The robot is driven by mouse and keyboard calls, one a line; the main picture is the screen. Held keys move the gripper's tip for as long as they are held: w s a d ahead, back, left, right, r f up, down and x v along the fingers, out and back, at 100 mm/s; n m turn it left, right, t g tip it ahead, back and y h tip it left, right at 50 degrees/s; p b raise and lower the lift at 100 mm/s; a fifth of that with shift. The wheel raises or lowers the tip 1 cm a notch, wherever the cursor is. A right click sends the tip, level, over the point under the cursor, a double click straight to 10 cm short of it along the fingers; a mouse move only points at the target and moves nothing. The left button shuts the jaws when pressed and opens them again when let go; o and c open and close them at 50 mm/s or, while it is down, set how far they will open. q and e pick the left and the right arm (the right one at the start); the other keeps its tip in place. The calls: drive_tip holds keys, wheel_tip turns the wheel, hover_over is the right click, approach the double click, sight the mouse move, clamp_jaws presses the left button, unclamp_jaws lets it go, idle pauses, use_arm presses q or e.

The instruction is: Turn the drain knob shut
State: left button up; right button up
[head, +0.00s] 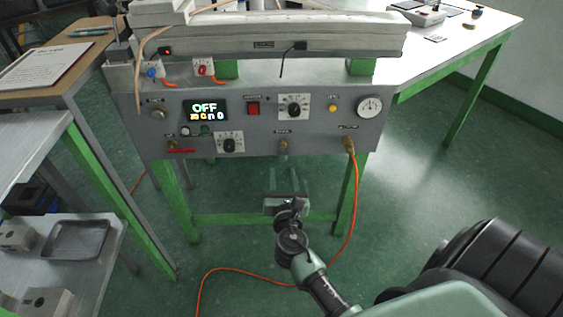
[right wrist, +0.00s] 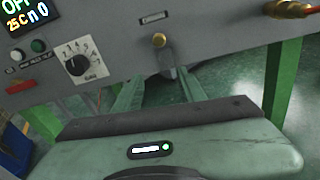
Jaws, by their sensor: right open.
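A grey control panel (head: 255,115) faces me. At its lower edge, near the middle, a small brass knob (head: 283,147) sticks out. It looks like the drain knob, but I cannot read its label. The knob also shows in the right wrist view (right wrist: 159,40), above and beyond the fingertips. My right gripper (head: 286,172) is open and empty, its fingers pointing at the panel just below the knob. In the right wrist view the two fingers (right wrist: 157,78) stand apart with a clear gap between them and do not touch the knob. My left gripper is not in view.
An orange hose (head: 355,195) hangs from a brass fitting (head: 348,145) on the right. Green table legs (head: 346,190) stand below. A display (head: 205,110) reads OFF.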

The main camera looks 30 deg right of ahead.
sight(283, 145)
drive_tip(key=shift+n+t+h, duration=0.3)
drive_tip(key=shift+n+h, duration=0.2)
drive_tip(key=w+d+r, duration=0.1)
drive_tip(key=w, duration=0.1)
drive_tip(key=w+d+r, duration=0.1)
drive_tip(key=w+d, duration=0.1)
drive_tip(key=w+d+r, duration=0.1)
drive_tip(key=w, duration=0.1)
drive_tip(key=shift+d+r, duration=0.1)
drive_tip(key=shift+d, duration=0.05)
drive_tip(key=shift+w+d+b, duration=0.25)
drive_tip(key=shift+w+b, duration=0.05)
drive_tip(key=shift+w, duration=0.1)
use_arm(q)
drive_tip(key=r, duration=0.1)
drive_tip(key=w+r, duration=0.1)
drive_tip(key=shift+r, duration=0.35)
use_arm(e)
drive_tip(key=shift+c, duration=0.3)
clamp_jaws()
